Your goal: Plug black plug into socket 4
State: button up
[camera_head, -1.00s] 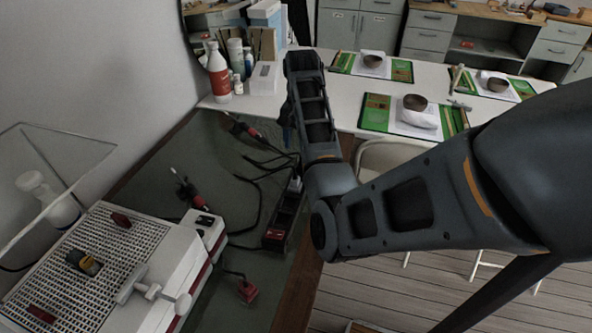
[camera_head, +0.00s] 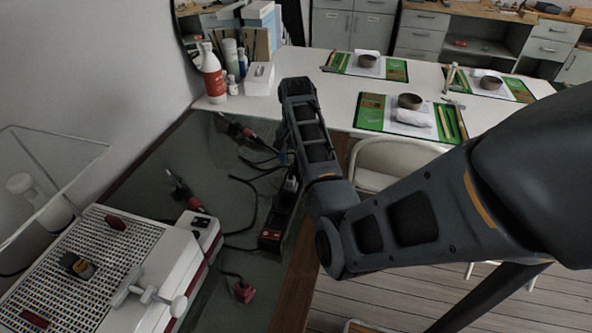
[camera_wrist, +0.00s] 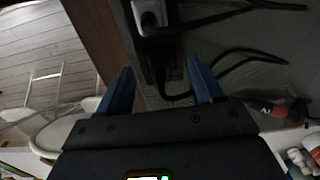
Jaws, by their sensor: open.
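The black power strip (camera_head: 272,238) lies on the green mat, its far part hidden by my arm. It also shows in the wrist view (camera_wrist: 158,58), where a pale plug (camera_wrist: 150,14) sits in it at the top. Black cables (camera_wrist: 240,55) run from the strip to the right. I cannot tell the black plug apart from the dark strip and cables, and socket numbers are not readable. My gripper (camera_wrist: 163,80) is open, its blue fingers on either side of the strip's dark end in the picture. I see nothing held between them.
A red-handled tool (camera_head: 237,128) and another (camera_head: 182,190) lie on the mat. A red plug (camera_head: 244,291) lies near a white machine (camera_head: 125,262) at left. Bottles (camera_head: 213,74) and a white box (camera_head: 259,79) stand on the white table behind. A chair (camera_head: 385,163) stands at right.

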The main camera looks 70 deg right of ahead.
jog(key=shift+f, duration=1)
jog(key=shift+c, duration=0.4)
jog(key=c, duration=1.1)
jog(key=shift+r, duration=0.15)
